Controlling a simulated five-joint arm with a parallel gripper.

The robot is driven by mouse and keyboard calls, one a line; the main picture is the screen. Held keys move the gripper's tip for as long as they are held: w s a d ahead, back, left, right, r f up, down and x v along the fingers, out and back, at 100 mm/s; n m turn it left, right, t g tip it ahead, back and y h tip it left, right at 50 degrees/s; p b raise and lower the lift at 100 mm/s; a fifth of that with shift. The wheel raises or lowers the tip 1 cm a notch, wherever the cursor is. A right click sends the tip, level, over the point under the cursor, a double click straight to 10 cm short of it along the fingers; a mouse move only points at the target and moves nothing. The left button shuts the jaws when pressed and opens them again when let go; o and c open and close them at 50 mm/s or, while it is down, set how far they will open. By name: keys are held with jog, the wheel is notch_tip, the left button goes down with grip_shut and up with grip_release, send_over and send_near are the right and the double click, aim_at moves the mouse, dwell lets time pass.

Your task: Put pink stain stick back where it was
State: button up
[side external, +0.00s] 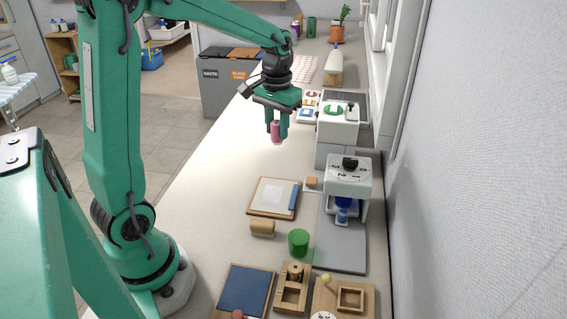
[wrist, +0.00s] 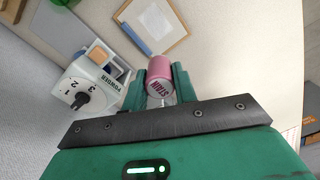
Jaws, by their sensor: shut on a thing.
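The pink stain stick (side external: 276,132) is a small pink cylinder held between the green fingers of my gripper (side external: 277,124). In the wrist view the stick (wrist: 160,70) shows its end and the lettering "STAIN", with the fingers of my gripper (wrist: 158,88) on both sides of it. My gripper is shut on it. The stick hangs above the pale counter, apart from it, over a clear stretch left of the white machines. The spot where the stick stood before cannot be told from these frames.
A white powder dispenser (wrist: 92,84) stands close to the gripper. A wooden-framed board (side external: 274,198), a green cylinder (side external: 298,242) and a white machine with a blue part (side external: 348,180) stand nearer. Grey bins (side external: 226,85) stand beyond the counter edge. The counter's left middle is clear.

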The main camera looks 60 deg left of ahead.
jog(key=s+d, duration=0.5)
jog(key=d, duration=0.8)
jog(key=s+d, duration=0.5)
jog(key=d, duration=0.7)
jog(key=shift+d+f, duration=0.1)
jog(key=shift+f, duration=2.45)
jog(key=w+a+f, duration=0.2)
jog(key=a, duration=0.1)
jog(key=w+a+f, duration=0.2)
jog(key=w+a, duration=0.1)
jog(key=w+a+f, duration=0.2)
jog(key=a+f, duration=0.1)
jog(key=shift+w, duration=0.25)
jog(key=shift+f, duration=2)
jog(key=shift+f, duration=0.15)
